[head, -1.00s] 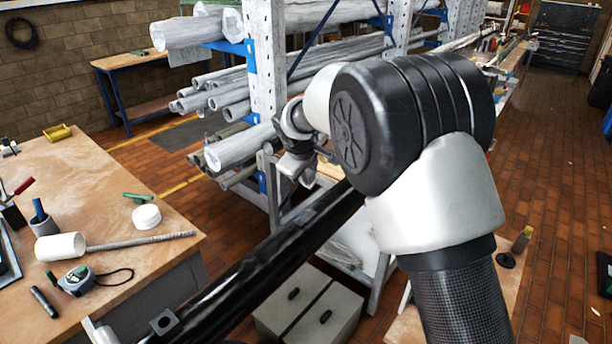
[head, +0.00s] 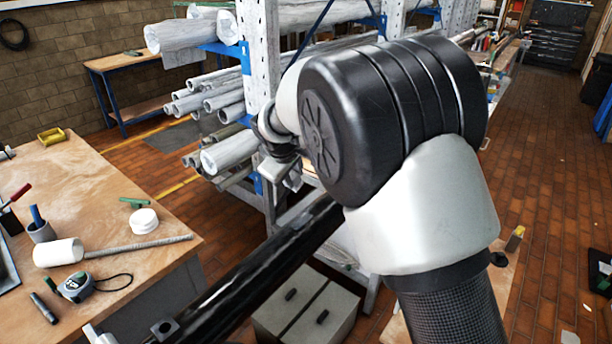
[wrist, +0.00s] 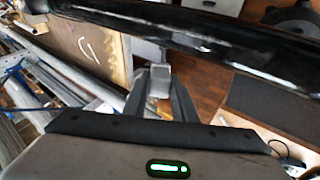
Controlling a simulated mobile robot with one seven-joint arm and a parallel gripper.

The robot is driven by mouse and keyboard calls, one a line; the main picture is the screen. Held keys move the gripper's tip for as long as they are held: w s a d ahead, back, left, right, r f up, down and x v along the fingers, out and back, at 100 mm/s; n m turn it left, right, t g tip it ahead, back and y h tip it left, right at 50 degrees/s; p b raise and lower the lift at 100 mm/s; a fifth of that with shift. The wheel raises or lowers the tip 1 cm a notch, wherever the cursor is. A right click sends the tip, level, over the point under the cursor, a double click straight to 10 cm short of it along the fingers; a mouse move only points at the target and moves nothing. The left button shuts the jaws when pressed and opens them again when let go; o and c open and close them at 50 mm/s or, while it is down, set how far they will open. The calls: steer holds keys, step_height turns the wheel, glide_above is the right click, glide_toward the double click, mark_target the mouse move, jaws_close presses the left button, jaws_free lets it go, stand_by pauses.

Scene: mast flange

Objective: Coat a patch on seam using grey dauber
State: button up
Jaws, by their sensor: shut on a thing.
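A long black mast (head: 262,264) runs diagonally from the lower left to behind my arm in the head view. In the wrist view the mast (wrist: 190,38) crosses the top and has pale streaks, which may be glare. I cannot make out the seam. My gripper (wrist: 158,97) is shut on a small grey block, the grey dauber (wrist: 157,74), which shows near the lower edge of the mast. I cannot tell whether they touch. In the head view the end of my arm (head: 283,170) is above the mast, and the dauber cannot be made out clearly there.
A rack (head: 262,60) with wrapped tubes stands behind. Grey cabinets (head: 305,305) sit below the mast.

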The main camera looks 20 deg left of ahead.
steer(key=shift+s+a+r, duration=0.2)
steer(key=shift+s+r, duration=0.35)
steer(key=shift+s+f, duration=0.1)
steer(key=shift+f, duration=0.05)
step_height(320, 180, down, 5)
steer(key=b, duration=0.2)
steer(key=shift+b, duration=0.35)
